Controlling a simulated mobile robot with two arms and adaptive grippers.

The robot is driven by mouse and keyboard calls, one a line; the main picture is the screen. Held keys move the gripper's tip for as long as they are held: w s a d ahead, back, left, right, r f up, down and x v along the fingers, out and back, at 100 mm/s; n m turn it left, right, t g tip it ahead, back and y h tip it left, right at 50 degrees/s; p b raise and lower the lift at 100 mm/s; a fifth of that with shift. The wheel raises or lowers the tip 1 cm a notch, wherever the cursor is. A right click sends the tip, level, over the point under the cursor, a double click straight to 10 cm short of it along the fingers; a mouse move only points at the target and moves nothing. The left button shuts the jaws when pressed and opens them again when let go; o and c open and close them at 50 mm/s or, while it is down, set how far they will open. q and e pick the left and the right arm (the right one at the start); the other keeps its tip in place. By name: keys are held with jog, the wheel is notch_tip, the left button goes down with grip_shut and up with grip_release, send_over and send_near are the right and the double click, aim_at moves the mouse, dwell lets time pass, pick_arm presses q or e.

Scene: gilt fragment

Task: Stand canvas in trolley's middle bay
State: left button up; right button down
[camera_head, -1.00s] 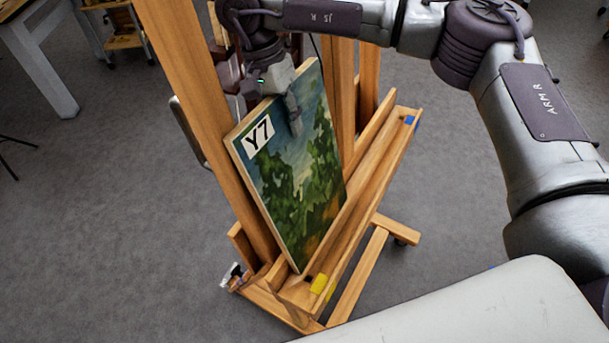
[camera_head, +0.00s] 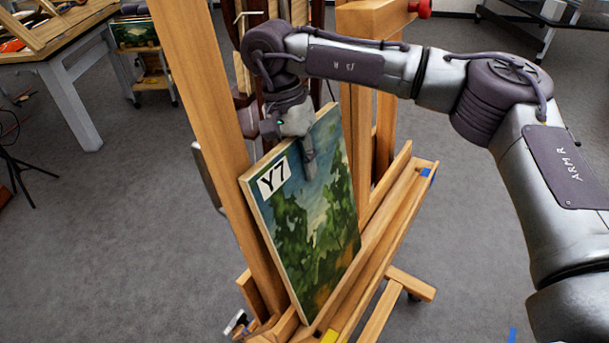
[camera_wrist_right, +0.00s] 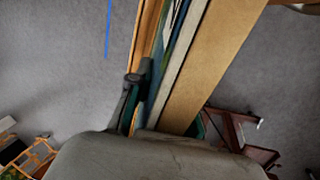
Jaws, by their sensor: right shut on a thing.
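The canvas (camera_head: 312,225), a green and blue landscape with a white "Y7" label at its upper left corner, stands tilted on the wooden easel's ledge (camera_head: 397,222). My right gripper (camera_head: 302,142) is shut on its top edge. One finger lies over the painted face; the other is hidden behind. In the right wrist view, a dark finger (camera_wrist_right: 137,88) presses beside long edge-on strips of canvas and wood. A small wooden trolley (camera_head: 154,80) stands at the back left with a painting in its upper part; its bays are too small to tell apart. My left gripper is not in view.
The easel's upright post (camera_head: 200,110) rises close left of the canvas. A worktable (camera_head: 62,55) fills the far left, with a dark tripod (camera_head: 15,165) below it. Grey floor lies open between the easel and the trolley.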

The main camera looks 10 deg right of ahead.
notch_tip(320, 180, up, 2)
jog(key=shift+r+b, duration=0.1)
jog(key=shift+b, duration=0.35)
jog(key=shift+s+d+r, duration=0.1)
jog(key=shift+s+r, duration=0.1)
jog(key=s+d+r+p, duration=0.4)
jog(key=s+d+r, duration=0.3)
jog(key=s+r, duration=0.4)
jog(key=shift+s+d+r, duration=0.2)
jog(key=shift+d+r, duration=0.2)
jog(key=shift+r, duration=0.5)
